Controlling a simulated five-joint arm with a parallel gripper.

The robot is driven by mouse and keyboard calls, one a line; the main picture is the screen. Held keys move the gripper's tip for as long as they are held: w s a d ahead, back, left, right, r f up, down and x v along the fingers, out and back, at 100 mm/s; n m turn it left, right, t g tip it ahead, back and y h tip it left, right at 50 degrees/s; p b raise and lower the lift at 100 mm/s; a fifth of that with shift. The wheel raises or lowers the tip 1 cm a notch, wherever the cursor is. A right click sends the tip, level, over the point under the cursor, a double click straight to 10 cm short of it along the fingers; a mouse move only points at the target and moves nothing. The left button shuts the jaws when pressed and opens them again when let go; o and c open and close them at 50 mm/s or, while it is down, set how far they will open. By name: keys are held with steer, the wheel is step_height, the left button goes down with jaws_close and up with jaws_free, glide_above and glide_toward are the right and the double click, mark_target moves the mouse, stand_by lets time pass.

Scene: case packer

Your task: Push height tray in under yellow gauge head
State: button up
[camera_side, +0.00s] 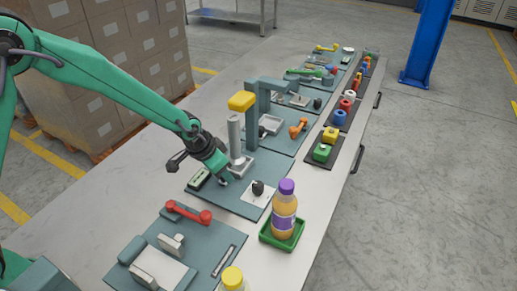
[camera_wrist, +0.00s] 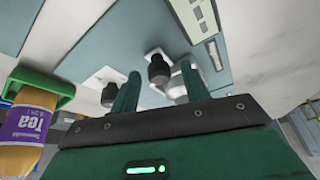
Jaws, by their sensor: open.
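The yellow gauge head (camera_side: 241,101) sits on a teal post (camera_side: 265,102) on a blue-grey board. Below and in front of it, a tall grey cylinder (camera_side: 234,136) stands on a small grey tray (camera_side: 242,167), which I take as the height tray. My gripper (camera_side: 224,182) is low beside the tray's near side. In the wrist view my gripper (camera_wrist: 160,90) has its fingers apart, with a dark knob (camera_wrist: 158,68) showing between them; contact cannot be told. The grey cylinder (camera_wrist: 178,88) is partly hidden by a finger. The gauge head is outside the wrist view.
A black knob on a white plate (camera_side: 252,199) is right of my gripper. A tea bottle (camera_side: 284,214) stands in a green tray (camera_side: 291,240). A red handle (camera_side: 189,212) is nearer. A small display box (camera_side: 198,180) lies left. More boards line the bench beyond.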

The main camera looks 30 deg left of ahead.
mark_target(232, 162)
steer(key=shift+c, duration=0.3)
jaws_close()
steer(key=shift+w, duration=0.15)
steer(key=shift+w+a, duration=0.15)
steer(key=shift+w, duration=2.05)
steer(key=shift+r, duration=0.1)
steer(key=shift+c, duration=0.3)
jaws_free()
steer(key=shift+o, duration=0.6)
steer(key=shift+s, duration=0.1)
